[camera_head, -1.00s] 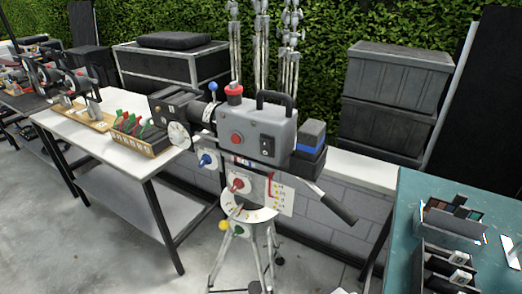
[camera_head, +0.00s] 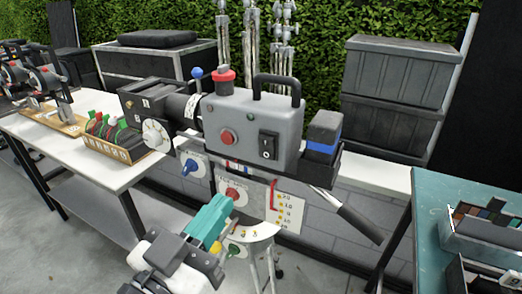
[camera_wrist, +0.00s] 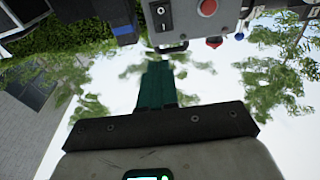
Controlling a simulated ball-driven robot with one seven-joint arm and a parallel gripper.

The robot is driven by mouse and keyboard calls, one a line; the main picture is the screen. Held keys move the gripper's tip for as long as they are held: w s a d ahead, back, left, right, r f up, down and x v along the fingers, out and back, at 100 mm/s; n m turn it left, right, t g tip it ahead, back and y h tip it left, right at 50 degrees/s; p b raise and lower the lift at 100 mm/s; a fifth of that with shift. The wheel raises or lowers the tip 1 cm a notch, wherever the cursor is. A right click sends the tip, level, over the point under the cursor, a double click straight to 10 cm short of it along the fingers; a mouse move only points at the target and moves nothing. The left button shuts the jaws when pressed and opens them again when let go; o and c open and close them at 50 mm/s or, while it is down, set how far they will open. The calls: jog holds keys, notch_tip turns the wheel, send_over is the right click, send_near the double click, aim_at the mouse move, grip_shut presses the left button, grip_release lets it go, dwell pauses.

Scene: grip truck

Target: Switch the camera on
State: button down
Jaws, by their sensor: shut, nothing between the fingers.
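The film camera (camera_head: 285,112) is a grey box with a black top handle, standing on a tripod. Its near side bears a black rocker switch (camera_head: 268,145) in a dark frame and a round red button (camera_head: 225,137) to the left. My gripper (camera_head: 218,205), with teal fingers, is shut and empty, below and left of the switch, in front of the panel under the camera. In the wrist view, which looks upside down, the shut fingers (camera_wrist: 157,70) point toward the camera body; the switch (camera_wrist: 162,14) and red button (camera_wrist: 207,7) show at the top edge.
Below the body are a blue knob (camera_head: 189,167), a panel with a red lever (camera_head: 272,195), and a black pan handle (camera_head: 360,222) sticking out right. A white table (camera_head: 95,165) stands left, a teal table (camera_head: 425,205) right. Black crates (camera_head: 390,80) are behind.

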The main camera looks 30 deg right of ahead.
aim_at(270, 140)
dwell(0.3)
jog(key=p+x, duration=0.4)
jog(key=x, duration=0.9)
jog(key=shift+r, duration=0.1)
jog(key=shift+w+d, duration=0.3)
jog(key=shift+d, duration=0.1)
jog(key=shift+w+d+r, duration=0.15)
jog(key=shift+d+r, duration=0.1)
jog(key=shift+f, duration=0.2)
